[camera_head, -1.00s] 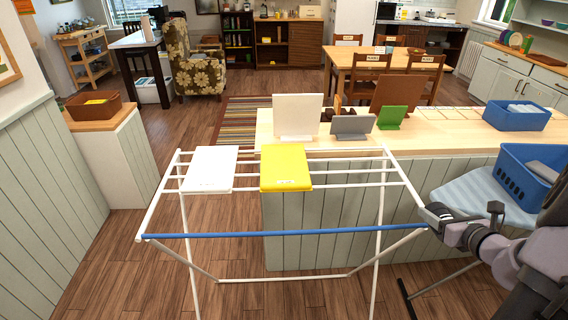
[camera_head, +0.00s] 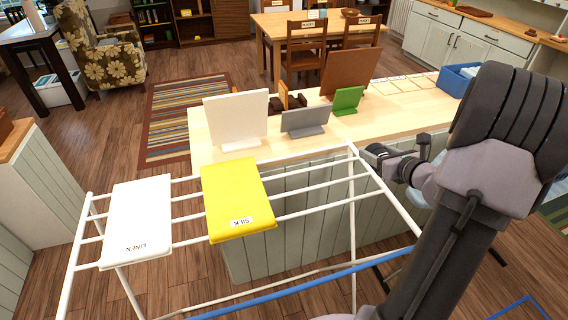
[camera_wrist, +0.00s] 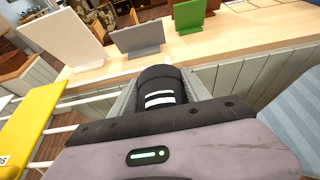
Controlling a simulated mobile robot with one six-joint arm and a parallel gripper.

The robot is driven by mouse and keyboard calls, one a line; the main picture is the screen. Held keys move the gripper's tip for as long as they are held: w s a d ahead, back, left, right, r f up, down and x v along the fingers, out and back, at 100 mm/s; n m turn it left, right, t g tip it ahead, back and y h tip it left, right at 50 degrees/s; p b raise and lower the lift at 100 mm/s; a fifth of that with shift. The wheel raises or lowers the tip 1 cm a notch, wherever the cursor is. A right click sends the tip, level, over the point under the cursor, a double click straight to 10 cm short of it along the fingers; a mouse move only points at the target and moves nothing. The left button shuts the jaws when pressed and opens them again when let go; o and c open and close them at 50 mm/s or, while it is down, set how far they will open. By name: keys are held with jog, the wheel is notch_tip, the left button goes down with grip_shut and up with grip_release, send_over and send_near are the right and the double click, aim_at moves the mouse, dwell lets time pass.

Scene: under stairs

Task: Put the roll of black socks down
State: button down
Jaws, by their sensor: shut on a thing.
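The roll of black socks (camera_wrist: 158,78) has white stripes on its side and sits between the fingers in the wrist view. My gripper (camera_wrist: 160,95) is shut on it. In the head view my gripper (camera_head: 388,160) is held at the right end of the drying rack, in front of the wooden counter, and the roll is only a small dark shape at its tip. A white cloth or board marked LINEN (camera_head: 138,220) and a yellow one marked SILK (camera_head: 235,200) lie across the rack's bars.
The white drying rack (camera_head: 185,232) has a blue front bar. On the counter (camera_head: 400,92) stand a white panel (camera_head: 237,118), a grey panel (camera_head: 305,120), a green panel (camera_head: 348,100) and a brown panel (camera_head: 350,72). A blue basket (camera_head: 458,80) is behind my arm. Bare counter lies between the panels and its front edge.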

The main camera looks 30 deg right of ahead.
jog(key=w+a+f+b, duration=0.5)
jog(key=w+a, duration=0.5)
jog(key=a, duration=0.1)
jog(key=shift+w+b, duration=0.35)
jog(key=shift+b, duration=0.05)
jog(key=shift+f, duration=0.1)
jog(key=shift+f, duration=0.2)
jog(key=c, duration=0.5)
grip_release()
jog(key=shift+r, duration=0.1)
